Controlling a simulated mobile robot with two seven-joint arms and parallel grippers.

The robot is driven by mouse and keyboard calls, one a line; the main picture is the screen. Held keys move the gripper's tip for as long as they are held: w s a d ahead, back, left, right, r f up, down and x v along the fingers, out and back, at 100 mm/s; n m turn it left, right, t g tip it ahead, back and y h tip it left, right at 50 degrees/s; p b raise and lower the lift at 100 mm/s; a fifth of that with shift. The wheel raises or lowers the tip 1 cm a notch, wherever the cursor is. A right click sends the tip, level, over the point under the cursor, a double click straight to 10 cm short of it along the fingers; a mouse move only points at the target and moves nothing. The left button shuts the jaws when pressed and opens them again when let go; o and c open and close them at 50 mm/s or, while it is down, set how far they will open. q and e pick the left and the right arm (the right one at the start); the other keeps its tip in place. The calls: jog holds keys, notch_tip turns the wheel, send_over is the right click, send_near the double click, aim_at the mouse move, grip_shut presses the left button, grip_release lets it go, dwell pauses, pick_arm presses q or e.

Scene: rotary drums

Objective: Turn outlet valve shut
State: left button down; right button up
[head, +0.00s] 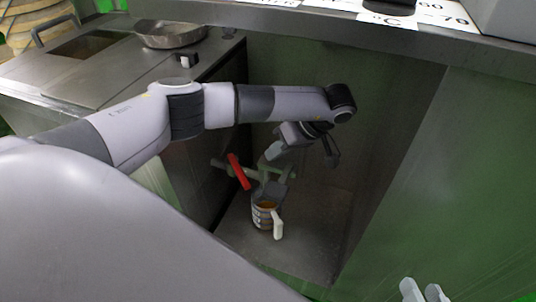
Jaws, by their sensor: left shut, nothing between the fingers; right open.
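The outlet valve has a red lever handle (237,172) that slants across a grey-green pipe (262,173) inside the recess under the counter. A mug (265,214) with an orange-brown content stands under the pipe's outlet, its white handle towards me. My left gripper (274,151) is shut and empty, just above the pipe and to the right of the red handle, apart from the handle as far as I can see. My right gripper (424,291) is open and empty at the bottom right edge, where only its fingertips show.
The recess has a metal floor (310,248) and green-grey walls close around the pipe. A steel counter (75,75) with a shallow pan (170,35) is at the upper left. A metal ledge (440,45) overhangs the recess. A green panel (465,190) stands at the right.

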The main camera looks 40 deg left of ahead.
aim_at(238, 170)
pick_arm(q)
jog(key=b+x, duration=0.3)
jog(key=x, duration=0.5)
jog(key=shift+a+f, duration=0.2)
jog(key=shift+f, duration=0.05)
pick_arm(e)
jog(key=shift+s+d+n+t+h, duration=0.25)
jog(key=shift+d+n+t+h, duration=0.2)
jog(key=shift+d+t, duration=0.45)
pick_arm(q)
jog(key=shift+s, duration=0.1)
pick_arm(e)
jog(key=shift+d, duration=0.15)
